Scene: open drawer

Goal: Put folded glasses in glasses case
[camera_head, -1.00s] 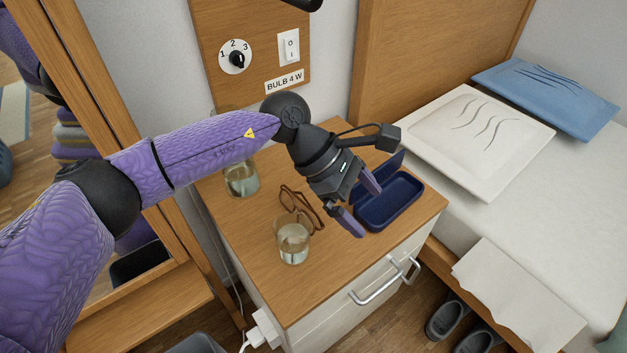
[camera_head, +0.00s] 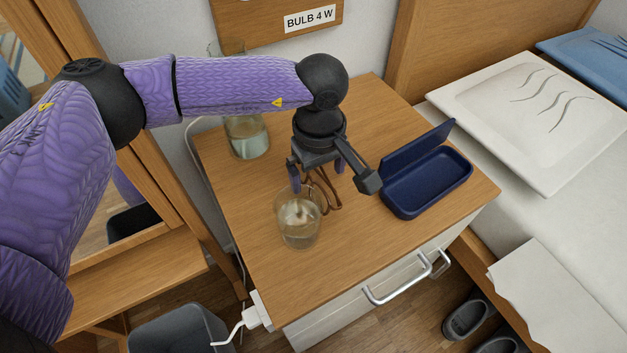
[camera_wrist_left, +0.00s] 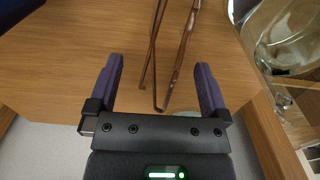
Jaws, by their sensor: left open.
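The brown glasses (camera_head: 332,200) lie on the nightstand top, partly hidden by my left gripper and the near tumbler. In the left wrist view, their thin brown frame parts (camera_wrist_left: 186,42) run between my fingers. My left gripper (camera_head: 318,174) points down over the glasses, open, with a finger to each side of them. It also shows in the wrist view (camera_wrist_left: 159,68). I cannot tell its exact height above them. The dark blue glasses case (camera_head: 424,205) stands open and empty to the right, its lid raised at the back. My right gripper is out of view.
A tumbler of water (camera_head: 299,228) stands close by the left finger; it also shows in the wrist view (camera_wrist_left: 285,35). Another glass vessel (camera_head: 247,138) stands at the back left. The nightstand (camera_head: 385,243) has bare wood in front. A bed (camera_head: 560,225) is at the right.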

